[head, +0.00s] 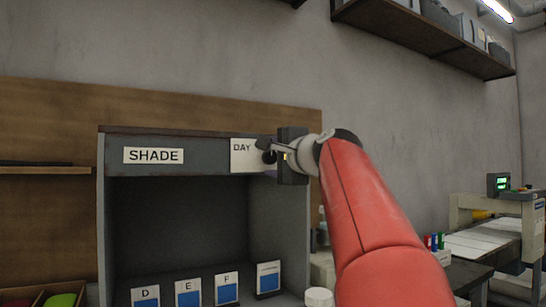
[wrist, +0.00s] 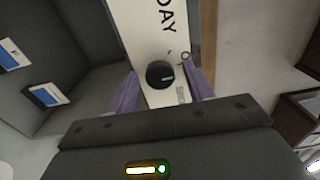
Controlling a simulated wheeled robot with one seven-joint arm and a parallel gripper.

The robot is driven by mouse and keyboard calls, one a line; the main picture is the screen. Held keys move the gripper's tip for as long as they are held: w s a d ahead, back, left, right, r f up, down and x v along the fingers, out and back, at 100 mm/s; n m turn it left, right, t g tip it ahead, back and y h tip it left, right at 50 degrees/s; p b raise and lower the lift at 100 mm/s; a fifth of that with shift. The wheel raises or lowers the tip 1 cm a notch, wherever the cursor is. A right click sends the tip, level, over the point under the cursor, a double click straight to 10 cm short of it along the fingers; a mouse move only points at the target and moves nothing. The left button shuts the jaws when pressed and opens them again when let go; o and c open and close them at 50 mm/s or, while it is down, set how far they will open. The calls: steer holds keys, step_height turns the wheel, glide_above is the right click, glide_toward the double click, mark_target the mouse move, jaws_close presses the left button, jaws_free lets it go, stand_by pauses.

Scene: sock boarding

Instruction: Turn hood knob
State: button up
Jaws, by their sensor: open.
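The hood is a grey open-fronted cabinet (head: 116,152) with a SHADE label on its top band. Its knob (wrist: 160,74) is round and black with a pale pointer line, on a white plate (wrist: 140,28) marked DAY. The knob also shows in the head view (head: 268,156), partly covered by my gripper. My gripper (wrist: 164,90) is open, with its two purple-grey fingers on either side of the knob. I cannot tell whether the fingers touch it. In the head view my gripper (head: 275,160) is at the right end of the hood's top band.
Cards marked D, E and F (head: 188,293) stand inside the hood with another card. A loaded shelf (head: 425,38) hangs on the wall at upper right. A machine with a green display (head: 498,184) stands at right. A white-capped container (head: 319,297) is below my arm.

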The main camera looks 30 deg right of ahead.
steer(key=shift+c, duration=0.4)
steer(key=c, duration=0.9)
steer(key=n+b, duration=0.2)
steer(key=n, duration=0.3)
steer(key=shift+f, duration=0.15)
steer(key=shift+n+b, duration=0.65)
steer(key=shift+n, duration=1.75)
